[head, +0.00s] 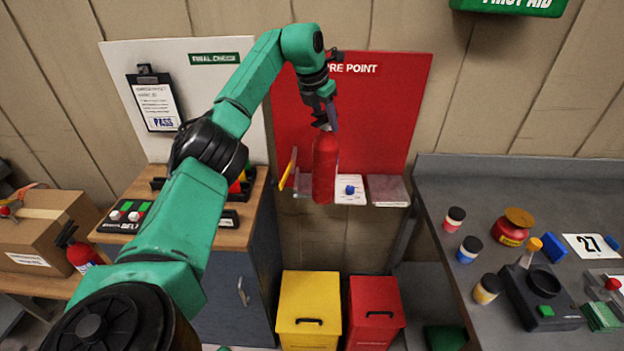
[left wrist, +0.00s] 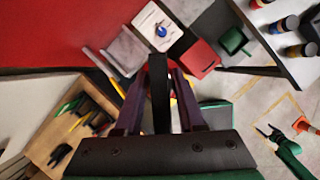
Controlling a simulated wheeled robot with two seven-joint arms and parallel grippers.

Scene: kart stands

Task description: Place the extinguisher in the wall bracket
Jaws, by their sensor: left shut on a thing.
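My left gripper (head: 328,122) is shut on the top of a red extinguisher (head: 325,170). The extinguisher hangs upright in front of the red fire point board (head: 385,115), above the bins. In the left wrist view, a black part (left wrist: 160,90) sits between my two purple fingers (left wrist: 158,105); the fingers and this part hide most of the red body. I cannot pick out the wall bracket clearly; the arm and extinguisher cover part of the board. My right gripper (left wrist: 267,133) appears small and low at the right of the left wrist view; its jaw state is unclear.
A shelf (head: 388,190) with a white card (head: 350,190) is low on the board. A yellow bin (head: 308,310) and red bin (head: 375,312) stand below. A cabinet (head: 240,265) is left, a grey bench (head: 440,190) right. Another extinguisher (head: 80,253) stands far left.

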